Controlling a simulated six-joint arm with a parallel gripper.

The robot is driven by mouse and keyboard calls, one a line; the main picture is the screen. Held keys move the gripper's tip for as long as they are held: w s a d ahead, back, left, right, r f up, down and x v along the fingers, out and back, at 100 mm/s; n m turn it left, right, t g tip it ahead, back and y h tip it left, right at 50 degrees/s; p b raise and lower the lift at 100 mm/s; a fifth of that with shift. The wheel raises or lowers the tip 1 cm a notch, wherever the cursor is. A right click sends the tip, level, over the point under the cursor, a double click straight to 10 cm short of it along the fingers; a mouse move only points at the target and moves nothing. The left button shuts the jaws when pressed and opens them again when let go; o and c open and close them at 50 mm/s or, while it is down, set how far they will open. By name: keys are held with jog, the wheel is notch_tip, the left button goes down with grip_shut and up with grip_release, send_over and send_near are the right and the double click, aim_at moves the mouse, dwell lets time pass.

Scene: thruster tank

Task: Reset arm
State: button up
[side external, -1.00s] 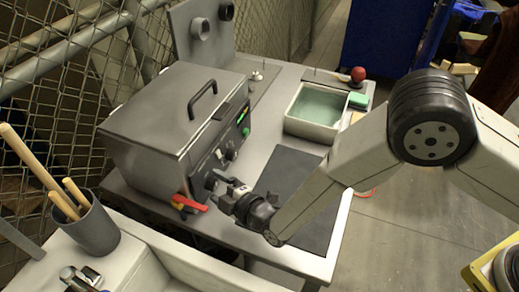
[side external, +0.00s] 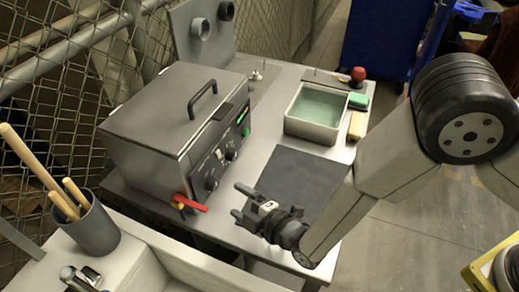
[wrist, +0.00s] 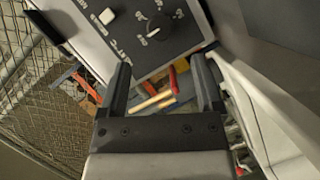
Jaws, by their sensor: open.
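My gripper (side external: 241,201) is open and empty. In the side external view it is over the table in front of the tank, to the right of the red lever and apart from the control panel. The thruster tank (side external: 150,125) is a grey box with a closed lid and a black handle (side external: 203,99). Its control panel (side external: 228,150) has dark knobs and green parts. A red lever (side external: 192,204) sticks out low at the tank's front. In the wrist view my gripper (wrist: 160,75) has its two fingers spread, with the knobbed panel (wrist: 150,30) beyond them.
An open tray of pale green liquid (side external: 318,133), a green block (side external: 358,100), a tan block (side external: 357,125) and a red ball (side external: 358,74) are at the table's back right. A dark mat (side external: 300,178) lies bare. A cup with wooden sticks (side external: 93,233) stands front left.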

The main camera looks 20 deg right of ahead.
jog(key=shift+s+d, duration=0.15)
jog(key=shift+s, duration=0.15)
jog(key=shift+w+d+r, duration=0.25)
jog(key=shift+w+d, duration=0.1)
jog(key=w+d+r+m+g+h, duration=0.1)
jog(key=d+r+m+g+h, duration=0.15)
jog(key=d+m, duration=0.45)
jog(key=w+d+r+m+g+h, duration=0.2)
jog(key=d+r+m+g, duration=0.1)
jog(key=d, duration=0.9)
jog(key=s+d+r+m+g+h, duration=0.2)
jog(key=s+d+m+g, duration=0.4)
jog(key=s+d, duration=0.7)
jog(key=shift+s+d+r+m, duration=0.2)
jog(key=shift+d+r+m, duration=0.15)
jog(key=shift+d+m, duration=1.15)
jog(key=shift+d+n+h, duration=0.25)
jog(key=shift+d+n, duration=0.05)
